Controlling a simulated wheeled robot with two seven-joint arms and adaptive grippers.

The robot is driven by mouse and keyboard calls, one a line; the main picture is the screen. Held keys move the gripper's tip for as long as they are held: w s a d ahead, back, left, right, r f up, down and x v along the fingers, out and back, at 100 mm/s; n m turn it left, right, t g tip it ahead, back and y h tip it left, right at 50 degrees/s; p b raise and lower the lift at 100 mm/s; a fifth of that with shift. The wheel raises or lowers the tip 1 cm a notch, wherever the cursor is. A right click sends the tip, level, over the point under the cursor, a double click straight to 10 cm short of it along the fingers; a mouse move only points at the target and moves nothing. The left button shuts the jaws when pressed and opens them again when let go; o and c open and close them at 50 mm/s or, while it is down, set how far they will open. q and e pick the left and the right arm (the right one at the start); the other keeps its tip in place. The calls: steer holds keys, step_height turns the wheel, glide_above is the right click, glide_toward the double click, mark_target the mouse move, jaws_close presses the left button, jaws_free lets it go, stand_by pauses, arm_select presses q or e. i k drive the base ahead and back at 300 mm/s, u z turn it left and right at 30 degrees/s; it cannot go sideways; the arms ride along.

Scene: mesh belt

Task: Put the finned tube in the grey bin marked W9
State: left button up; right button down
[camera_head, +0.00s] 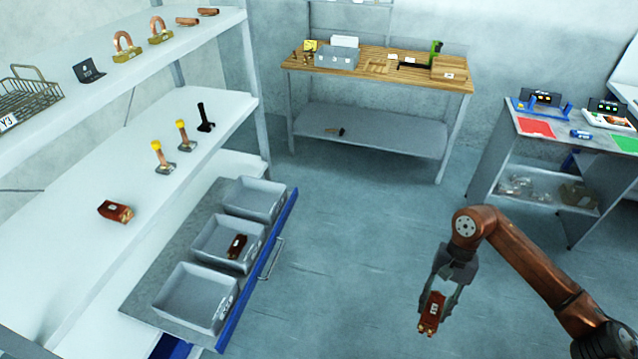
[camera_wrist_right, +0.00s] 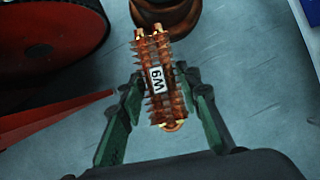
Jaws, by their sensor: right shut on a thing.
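The copper-red finned tube (camera_head: 433,312), with a white label, is in my right gripper (camera_head: 437,300), which holds it above the floor at the lower right. Three grey bins stand in an open blue-fronted drawer: a far bin (camera_head: 254,199), a middle bin (camera_head: 213,238) and a near bin (camera_head: 188,296). The middle bin holds a similar red part (camera_head: 237,246). The far and near bins look empty. Their labels are too small to read. My left gripper is out of view.
White shelves (camera_head: 60,235) at the left rise beside the drawer; another red finned part (camera_head: 115,211) lies on the middle shelf. A wooden-topped workbench (camera_head: 375,67) stands at the back, a side table (camera_head: 560,133) at the right. The floor (camera_head: 345,240) between drawer and gripper is clear.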

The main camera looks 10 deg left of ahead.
mark_target(262, 206)
steer(key=u, duration=0.25)
steer(key=i, duration=1)
steer(key=u, duration=1.4)
steer(key=i, duration=0.7)
steer(key=u, duration=0.65)
